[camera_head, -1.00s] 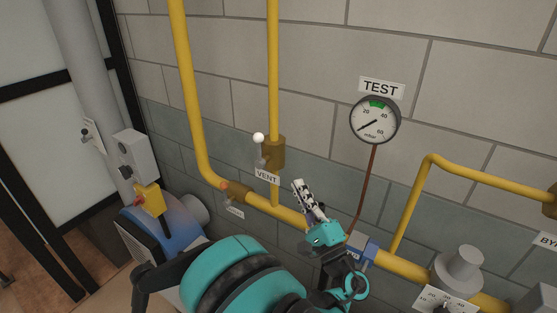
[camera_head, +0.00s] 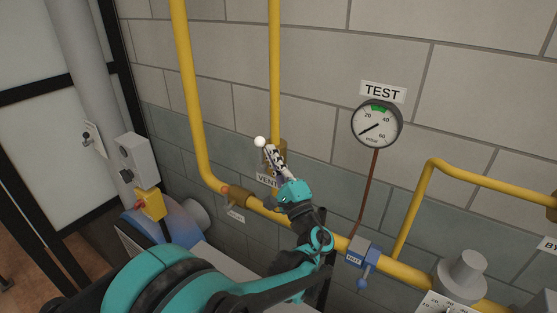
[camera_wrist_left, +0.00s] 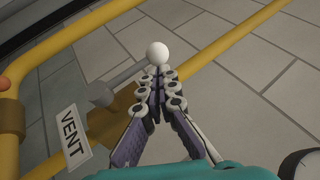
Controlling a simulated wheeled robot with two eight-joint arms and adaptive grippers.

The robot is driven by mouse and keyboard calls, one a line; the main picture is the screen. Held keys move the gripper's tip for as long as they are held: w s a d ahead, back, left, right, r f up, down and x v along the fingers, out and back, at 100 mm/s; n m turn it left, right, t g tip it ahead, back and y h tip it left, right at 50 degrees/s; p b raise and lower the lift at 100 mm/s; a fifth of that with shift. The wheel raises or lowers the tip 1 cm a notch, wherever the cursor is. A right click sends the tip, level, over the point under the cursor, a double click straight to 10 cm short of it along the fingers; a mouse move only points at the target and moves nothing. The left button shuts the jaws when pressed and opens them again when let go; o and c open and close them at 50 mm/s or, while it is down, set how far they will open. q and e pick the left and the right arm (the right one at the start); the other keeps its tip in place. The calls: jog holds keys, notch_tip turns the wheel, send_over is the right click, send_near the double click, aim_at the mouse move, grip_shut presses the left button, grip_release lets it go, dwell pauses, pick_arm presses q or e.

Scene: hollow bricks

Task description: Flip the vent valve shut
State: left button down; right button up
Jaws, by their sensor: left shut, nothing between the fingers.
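The vent valve shows in the head view as a brass body on the vertical yellow pipe, partly hidden behind my gripper. Its lever ends in a white ball knob (camera_head: 260,142). In the left wrist view the grey lever (camera_wrist_left: 122,80) runs from a hub up to the white knob (camera_wrist_left: 157,53), and the brass body (camera_wrist_left: 108,122) sits behind it. The VENT label (camera_wrist_left: 72,137) is beside the body. My left gripper (camera_head: 271,152) is shut and empty, its fingertips (camera_wrist_left: 158,72) close to the knob. Whether they touch it I cannot tell. My right gripper is not in view.
A TEST pressure gauge (camera_head: 377,124) hangs on the wall at right, its needle low. A blue valve (camera_head: 362,252) sits on the lower yellow pipe. A yellow pipe (camera_head: 188,80) rises left of the vent. A grey box (camera_head: 139,160) stands at far left.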

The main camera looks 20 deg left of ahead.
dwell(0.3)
pick_arm(q)
jog(key=shift+a+r+n+g+p, duration=0.2)
jog(key=shift+n+g+p, duration=0.1)
jog(key=shift+p, duration=0.3)
